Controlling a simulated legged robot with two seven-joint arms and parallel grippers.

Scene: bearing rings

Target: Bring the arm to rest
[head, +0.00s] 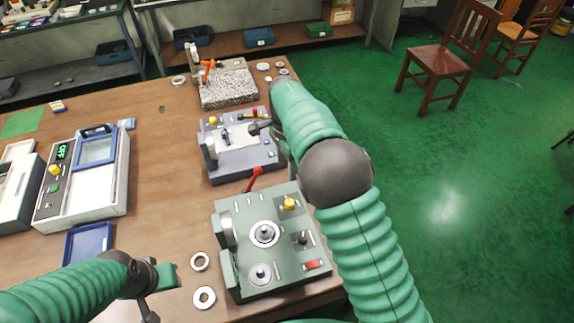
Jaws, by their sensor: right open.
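My right arm comes in from the lower right and bends back toward the table. Its gripper (262,128) is partly hidden by the arm, over the right side of the blue-grey machine (238,160). It is open, and I see nothing held in it. My left gripper (160,290) is at the lower left, beside two bearing rings. One ring (200,262) lies near the green-grey machine's left side, and another ring (204,297) lies in front of it. Whether the left jaws are apart is unclear.
The green-grey machine (228,268) stands at the table's right edge, with a red-knobbed lever (257,171) behind it. A granite block (228,90) stands farther back. A device with a display (62,190) and a blue tray (88,243) are left. The middle table is clear.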

